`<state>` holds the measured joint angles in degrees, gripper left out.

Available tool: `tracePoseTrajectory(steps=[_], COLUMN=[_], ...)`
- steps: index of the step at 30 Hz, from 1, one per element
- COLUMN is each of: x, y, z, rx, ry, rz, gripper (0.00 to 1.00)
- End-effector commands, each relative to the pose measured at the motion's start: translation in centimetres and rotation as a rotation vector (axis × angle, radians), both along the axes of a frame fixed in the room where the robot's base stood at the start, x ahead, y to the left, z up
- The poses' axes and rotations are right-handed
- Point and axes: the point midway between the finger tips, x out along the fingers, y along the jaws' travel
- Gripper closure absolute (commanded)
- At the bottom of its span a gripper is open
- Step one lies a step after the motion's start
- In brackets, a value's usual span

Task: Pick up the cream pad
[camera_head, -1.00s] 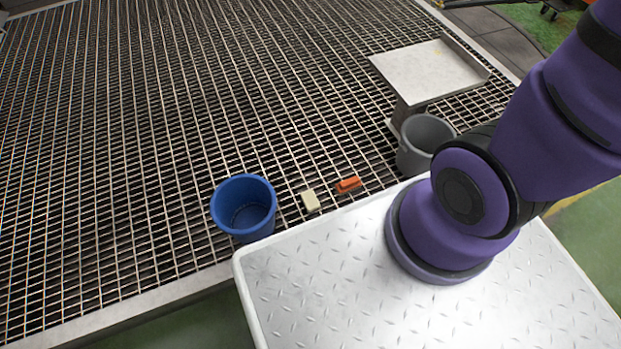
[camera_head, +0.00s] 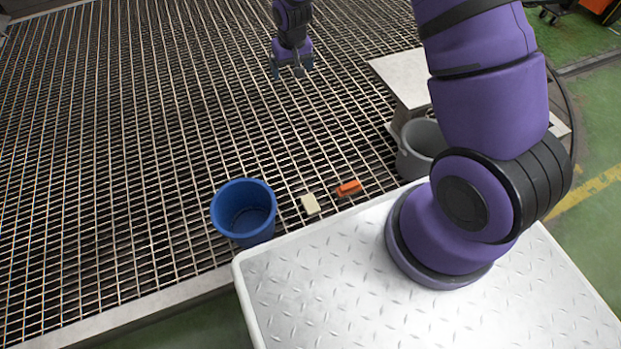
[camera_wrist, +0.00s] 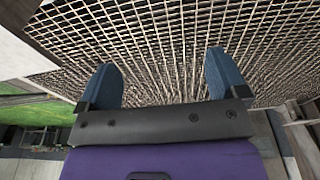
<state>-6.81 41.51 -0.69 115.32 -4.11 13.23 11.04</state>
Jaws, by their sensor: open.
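The cream pad (camera_head: 310,204) is a small pale block lying on the metal grating, between the blue bucket and an orange block in the head view. My gripper (camera_head: 292,71) hangs over the grating well beyond the pad, near the top of the head view. It is open and empty. The wrist view shows its two blue fingers (camera_wrist: 163,84) spread apart with only grating beyond them. The pad does not show in the wrist view.
A blue bucket (camera_head: 244,210) stands left of the pad. An orange block (camera_head: 349,188) lies close on its right. A grey bucket (camera_head: 421,150) and a pale raised plate (camera_head: 400,77) stand further right. My white tread-plate base borders the grating nearby.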

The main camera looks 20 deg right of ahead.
Motion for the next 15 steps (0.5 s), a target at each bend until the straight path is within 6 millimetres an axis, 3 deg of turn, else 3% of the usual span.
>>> tracePoseTrajectory(steps=[1, 7, 15], x=[0.0, -0.2, -2.6], y=[0.2, 0.9, 1.5], z=[-2.5, -10.8, -22.2], rx=[-0.001, -0.002, -0.001], ry=[0.015, 0.048, 0.092], rz=[0.002, 0.004, 0.008], gripper=[0.08, 0.08, 0.08])
